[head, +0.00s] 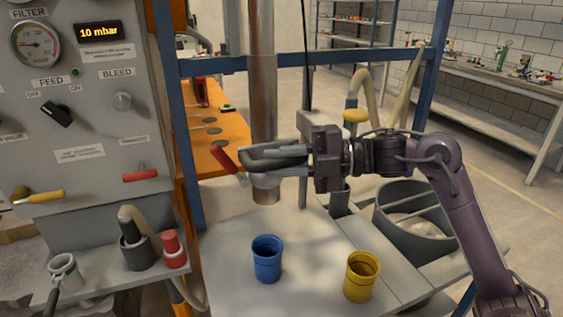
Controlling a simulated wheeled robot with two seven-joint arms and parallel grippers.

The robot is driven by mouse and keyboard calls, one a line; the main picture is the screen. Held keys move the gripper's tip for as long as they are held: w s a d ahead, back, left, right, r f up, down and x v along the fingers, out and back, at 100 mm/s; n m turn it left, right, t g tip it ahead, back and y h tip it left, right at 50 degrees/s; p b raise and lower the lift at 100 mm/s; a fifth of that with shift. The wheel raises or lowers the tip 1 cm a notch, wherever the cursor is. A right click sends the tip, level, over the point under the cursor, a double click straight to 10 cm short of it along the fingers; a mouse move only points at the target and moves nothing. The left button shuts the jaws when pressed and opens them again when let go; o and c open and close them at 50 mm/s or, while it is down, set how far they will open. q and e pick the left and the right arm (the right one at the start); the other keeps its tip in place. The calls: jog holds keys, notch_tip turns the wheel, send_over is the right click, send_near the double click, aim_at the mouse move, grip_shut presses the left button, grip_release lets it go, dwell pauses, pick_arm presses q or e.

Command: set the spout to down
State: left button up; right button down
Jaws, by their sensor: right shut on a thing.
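The spout (266,195) is a short grey metal piece at the lower end of a vertical metal pipe (262,70). Its open end points down toward the table. A red lever (226,162) stands out at its left, tilted up and to the left. My right gripper (256,165) comes in from the right, with its fingers lying across the spout just below the pipe. It is shut on the spout, and the fingers hide part of the joint. My left gripper is not in view.
A blue cup (267,258) stands on the table (315,235) below the spout, and a yellow cup (361,276) stands to its right. A control panel (90,130) fills the left. A grey round bin (415,222) is at the right. Blue frame posts (184,130) stand around.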

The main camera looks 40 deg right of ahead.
jog(key=shift+f, duration=0.45)
jog(key=shift+r, duration=0.1)
jog(key=c, duration=1.3)
grip_release()
jog(key=shift+r, duration=0.1)
